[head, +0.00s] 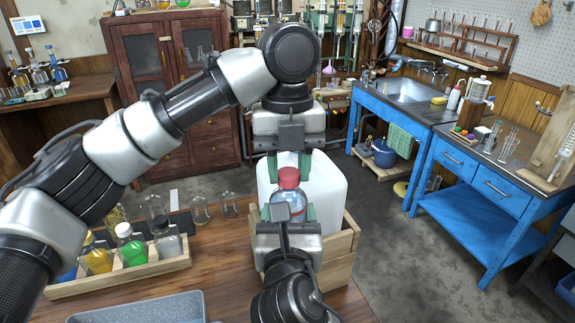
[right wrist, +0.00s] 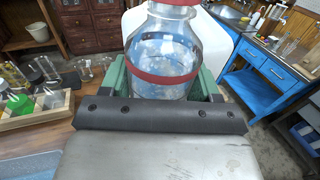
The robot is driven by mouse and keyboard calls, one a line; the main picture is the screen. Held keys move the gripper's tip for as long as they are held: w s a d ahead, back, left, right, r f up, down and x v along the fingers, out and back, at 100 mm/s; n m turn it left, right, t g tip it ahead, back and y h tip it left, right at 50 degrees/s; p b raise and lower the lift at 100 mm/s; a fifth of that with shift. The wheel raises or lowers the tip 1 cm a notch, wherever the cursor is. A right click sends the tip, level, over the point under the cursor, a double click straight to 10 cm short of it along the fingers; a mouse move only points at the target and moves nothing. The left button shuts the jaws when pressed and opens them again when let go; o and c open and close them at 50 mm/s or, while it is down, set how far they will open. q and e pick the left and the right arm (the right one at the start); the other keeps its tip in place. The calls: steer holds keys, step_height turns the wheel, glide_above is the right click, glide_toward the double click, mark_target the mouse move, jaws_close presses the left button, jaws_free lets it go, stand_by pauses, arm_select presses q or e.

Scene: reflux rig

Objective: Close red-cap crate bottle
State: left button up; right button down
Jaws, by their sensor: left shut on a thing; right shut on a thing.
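A clear bottle (head: 290,205) with a red cap (head: 289,178) stands upright in front of a large white container. The right wrist view shows the clear bottle (right wrist: 160,62) close up, with a red band around it and the red cap (right wrist: 175,2) cut off by the top edge. My left gripper (head: 288,167) points down from above, its green fingers on both sides of the cap, shut on it. My right gripper (head: 288,213) is shut on the bottle's body, a green finger on each side. Whether the cap is fully seated cannot be told.
A wooden crate (head: 342,245) holds the white container (head: 330,190). To the left, a wooden rack (head: 120,277) holds several bottles, with glass beakers behind it. A grey-blue tray (head: 140,308) lies at the front. Blue benches (head: 480,185) stand at right, beyond open floor.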

arm_select(q)
steer(key=m, duration=0.6)
steer(key=shift+w+y, duration=0.1)
steer(key=shift+y, duration=0.3)
steer(key=m, duration=0.3)
steer(key=shift+m, duration=0.3)
steer(key=m, duration=0.3)
steer(key=shift+m+t+y, duration=0.3)
steer(key=shift+m+t, duration=0.1)
steer(key=o, duration=0.9)
steer(key=shift+d, duration=0.1)
steer(key=shift+r, duration=2.3)
steer(key=shift+c, duration=0.5)
